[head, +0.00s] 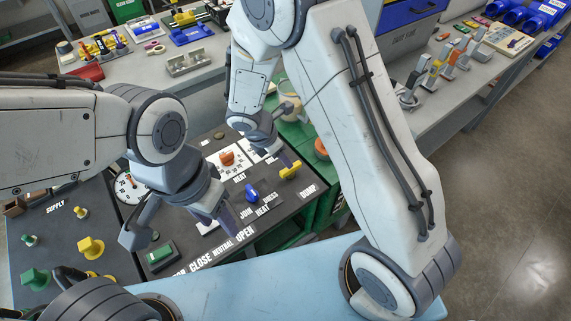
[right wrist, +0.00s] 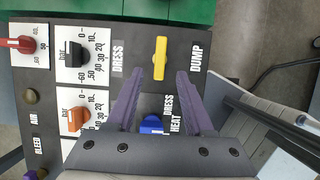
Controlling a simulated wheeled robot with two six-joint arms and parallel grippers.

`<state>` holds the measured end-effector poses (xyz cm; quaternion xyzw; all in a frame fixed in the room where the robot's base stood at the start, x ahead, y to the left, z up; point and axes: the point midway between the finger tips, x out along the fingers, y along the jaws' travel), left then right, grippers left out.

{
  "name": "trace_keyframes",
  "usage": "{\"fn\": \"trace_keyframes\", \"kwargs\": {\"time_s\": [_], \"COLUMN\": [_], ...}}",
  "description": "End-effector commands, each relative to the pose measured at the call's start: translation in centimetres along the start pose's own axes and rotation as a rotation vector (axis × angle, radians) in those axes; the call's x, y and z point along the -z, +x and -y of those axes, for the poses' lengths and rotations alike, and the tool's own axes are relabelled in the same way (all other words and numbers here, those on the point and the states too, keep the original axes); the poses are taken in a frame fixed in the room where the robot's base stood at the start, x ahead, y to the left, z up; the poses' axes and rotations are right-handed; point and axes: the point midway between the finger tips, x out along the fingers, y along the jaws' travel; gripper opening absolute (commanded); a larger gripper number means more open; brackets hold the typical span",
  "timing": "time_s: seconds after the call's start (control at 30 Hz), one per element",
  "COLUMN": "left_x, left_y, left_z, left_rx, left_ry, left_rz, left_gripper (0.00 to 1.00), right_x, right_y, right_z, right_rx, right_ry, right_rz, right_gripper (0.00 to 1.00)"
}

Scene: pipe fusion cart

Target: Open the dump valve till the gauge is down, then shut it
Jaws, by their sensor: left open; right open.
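The dump valve has a yellow handle (head: 290,171) beside the DUMP label on the dark panel. In the right wrist view the yellow handle (right wrist: 160,58) stands lengthwise up the picture, just beyond and between my right fingertips. My right gripper (right wrist: 158,78) is open and empty, with a finger toward each side of the handle. In the head view it comes down behind its arm near the handle. A round white gauge (head: 129,187) is partly covered by my left arm; its reading is too small to tell. My left gripper (head: 183,230) is open and empty over the CLOSE/OPEN lettering.
A blue knob (head: 252,193) and an orange knob (head: 227,158) sit on the panel near the yellow handle. A green switch (head: 158,254) is below the left gripper. Yellow valves (head: 91,247) stand at the left. A light-blue rail (head: 270,275) runs in front.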

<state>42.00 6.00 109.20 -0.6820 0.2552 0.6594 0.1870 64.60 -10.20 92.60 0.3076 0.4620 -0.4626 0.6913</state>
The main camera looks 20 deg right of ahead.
Motion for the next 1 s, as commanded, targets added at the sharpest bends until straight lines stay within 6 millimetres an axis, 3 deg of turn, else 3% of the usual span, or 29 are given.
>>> {"fn": "trace_keyframes", "kwargs": {"time_s": [0.1,0.3,0.5,0.77,0.9,1.0], "left_x": [0.0,0.0,-0.1,-0.1,-0.1,-0.1], "left_y": [0.4,0.8,0.9,0.9,0.9,0.9], "left_z": [0.0,0.1,0.1,0.1,0.1,0.1], "left_rx": [0.0,0.0,0.0,0.0,0.0,0.0], "left_ry": [0.0,0.0,0.0,0.0,0.0,0.0], "left_rz": [0.0,0.0,0.0,0.0,0.0,0.0], "left_gripper": [0.5,0.5,0.5,0.5,0.5,0.5], "right_x": [0.0,0.0,0.0,0.0,0.0,0.0], "right_y": [2.6,5.7,6.9,7.0,7.0,7.0], "right_z": [0.1,0.1,0.0,0.0,0.0,0.0], "right_rx": [0.005,0.003,0.001,0.0,0.0,0.0], "right_ry": [0.001,0.004,0.004,0.004,0.004,0.004], "right_rz": [-0.001,-0.001,-0.001,-0.001,-0.001,-0.001], "right_gripper": [0.53,0.53,0.53,0.53,0.03,0.0]}}
